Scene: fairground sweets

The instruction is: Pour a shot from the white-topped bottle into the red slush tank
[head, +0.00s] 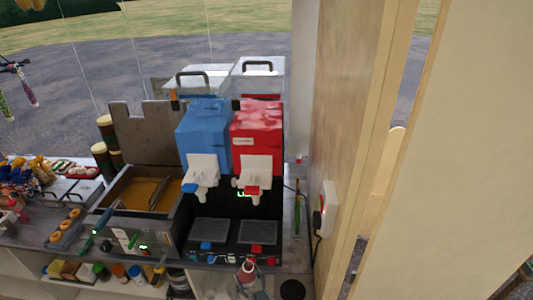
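The red slush tank (257,128) stands on the right half of the slush machine, with a white tap below its front. A small dark-red bottle (247,272) with a pale top shows at the bottom edge, in front of the machine. Its lower part is cut off or hidden. Grey parts (249,293) close around its lower end look like a gripper. I cannot tell which arm they belong to or whether they are closed on the bottle. The bottle is well below the tank and apart from it. No other gripper shows.
A blue slush tank (204,130) stands left of the red one. Drip trays (257,231) lie below the taps. A fryer-like steel unit (150,190) is farther left. A wooden wall (350,110) closes the right side. A black round thing (292,290) is at the bottom.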

